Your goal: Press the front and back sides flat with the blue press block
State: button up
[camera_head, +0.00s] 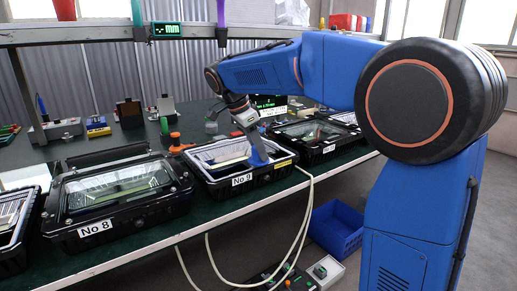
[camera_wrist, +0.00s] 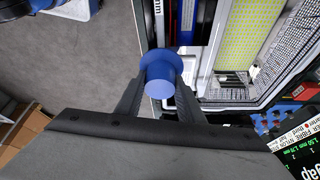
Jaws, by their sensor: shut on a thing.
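The blue press block (camera_head: 257,148) is held upright in my gripper over the right part of the No 9 housing; its round blue top shows in the wrist view (camera_wrist: 160,78). My gripper (camera_wrist: 160,95) is shut on the block, one finger on each side. The No 9 housing (camera_head: 241,181) is an open black box with a pale inner frame and a white label. In the wrist view the housing's inside, a yellow LED panel (camera_wrist: 247,40) and a printed sheet show beside the block. The block's lower face is hidden, so I cannot tell whether it touches the sides.
The No 8 housing (camera_head: 120,193) stands to the left and another housing (camera_head: 314,137) to the right on the dark green bench. A pale cable hangs over the front edge. A blue crate (camera_head: 336,228) is on the floor. A shelf runs above.

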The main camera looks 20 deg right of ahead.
jog(key=shift+f, duration=0.55)
dwell(0.6)
jog(key=shift+r, duration=0.1)
jog(key=shift+r, duration=2.45)
jog(key=shift+w, duration=0.1)
